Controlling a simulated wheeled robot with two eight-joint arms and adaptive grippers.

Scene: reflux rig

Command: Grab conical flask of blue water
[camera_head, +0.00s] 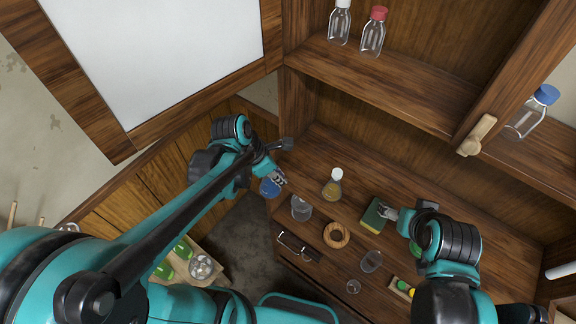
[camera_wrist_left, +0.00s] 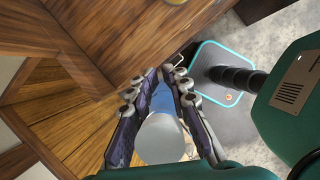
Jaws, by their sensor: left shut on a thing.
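The conical flask of blue water (camera_head: 268,188) is at my left gripper (camera_head: 277,177), by the left end of the wooden bench. In the left wrist view the flask shows as a pale grey rounded top (camera_wrist_left: 160,139) with blue (camera_wrist_left: 153,96) beyond it. It sits between the two fingers of my left gripper (camera_wrist_left: 160,82), which is shut on it. Its lower part is partly hidden by the fingers. My right gripper (camera_head: 391,213) is at a green and yellow block (camera_head: 373,217) on the bench; its finger gap is unclear.
A white-capped flask of yellowish liquid (camera_head: 332,190), a clear beaker (camera_head: 301,209) and a cork ring (camera_head: 336,235) stand on the bench (camera_head: 350,163). Small glassware (camera_head: 371,261) stands nearer the front. Bottles (camera_head: 372,35) stand on the shelf above.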

